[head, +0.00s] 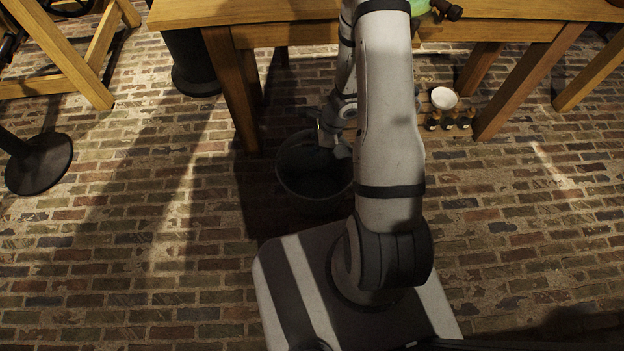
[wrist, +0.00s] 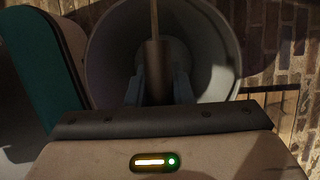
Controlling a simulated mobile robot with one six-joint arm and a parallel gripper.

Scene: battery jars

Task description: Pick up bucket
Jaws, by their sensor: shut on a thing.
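The bucket (head: 312,203) is dark grey and round. It stands on or just above the brick floor in front of the wooden table, and I cannot tell which. In the wrist view the bucket (wrist: 218,50) opens toward the camera and looks empty where I can see inside. My gripper (head: 331,142) is at the bucket's upper edge in the head view. In the wrist view my gripper (wrist: 156,85) is shut on the brown grip (wrist: 155,60) of the bucket's thin handle. My arm hides part of the bucket's right side.
A wooden table (head: 285,35) stands right behind the bucket, its left front leg (head: 232,95) close by. A white bowl (head: 444,98) and several small bottles (head: 449,122) sit under it. A dark round stand base (head: 40,165) is at far left.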

